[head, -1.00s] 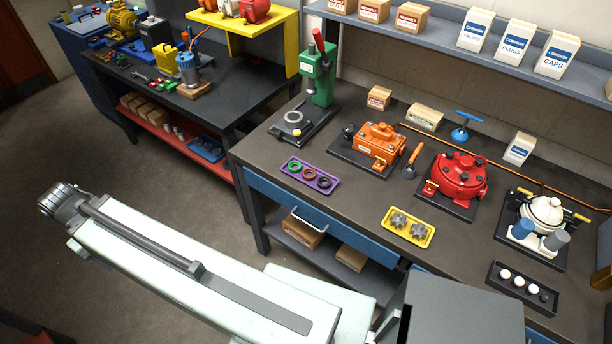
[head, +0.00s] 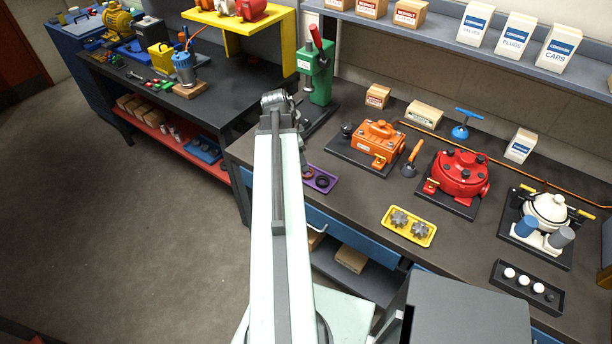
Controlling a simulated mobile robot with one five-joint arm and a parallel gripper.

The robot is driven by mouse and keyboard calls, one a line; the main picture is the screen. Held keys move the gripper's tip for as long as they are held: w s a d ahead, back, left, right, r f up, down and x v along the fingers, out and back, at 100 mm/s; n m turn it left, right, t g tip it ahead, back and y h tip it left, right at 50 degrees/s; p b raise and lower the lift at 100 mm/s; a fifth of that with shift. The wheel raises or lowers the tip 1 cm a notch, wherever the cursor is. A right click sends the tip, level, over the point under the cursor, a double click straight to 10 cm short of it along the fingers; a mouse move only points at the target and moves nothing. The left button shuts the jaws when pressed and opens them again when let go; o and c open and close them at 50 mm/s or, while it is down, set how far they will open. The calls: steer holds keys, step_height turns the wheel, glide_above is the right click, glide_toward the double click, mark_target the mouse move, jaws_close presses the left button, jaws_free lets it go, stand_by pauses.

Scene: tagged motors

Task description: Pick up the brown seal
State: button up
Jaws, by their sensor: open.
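The brown seal (head: 308,174) lies in the purple tray (head: 330,175) near the front edge of the workbench. It shows just right of my arm, partly hidden. A black seal (head: 322,182) lies to its right in the same tray. The tray's left end is hidden behind my arm, and no green seal shows there now. My gripper (head: 303,150) is a small grey shape beyond the arm's end, partly hidden, above or behind the tray. It is open and holds nothing that I can see. Its exact height over the seal cannot be told.
A green press (head: 318,72) stands close behind my arm's end. An orange housing (head: 378,145), a red housing (head: 460,177) and a white housing (head: 545,212) stand to the right. A yellow tray (head: 387,226) with grey gears lies at the front. Open floor lies left.

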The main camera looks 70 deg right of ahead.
mark_target(307, 172)
steer(key=b+x, duration=0.6)
steer(key=x, duration=0.1)
steer(key=shift+d+f+b, duration=0.25)
steer(key=shift+f+b, duration=0.1)
steer(key=shift+r, duration=0.2)
steer(key=c, duration=1.1)
steer(key=shift+r+p, duration=0.15)
steer(key=shift+p, duration=0.2)
steer(key=shift+c, duration=0.3)
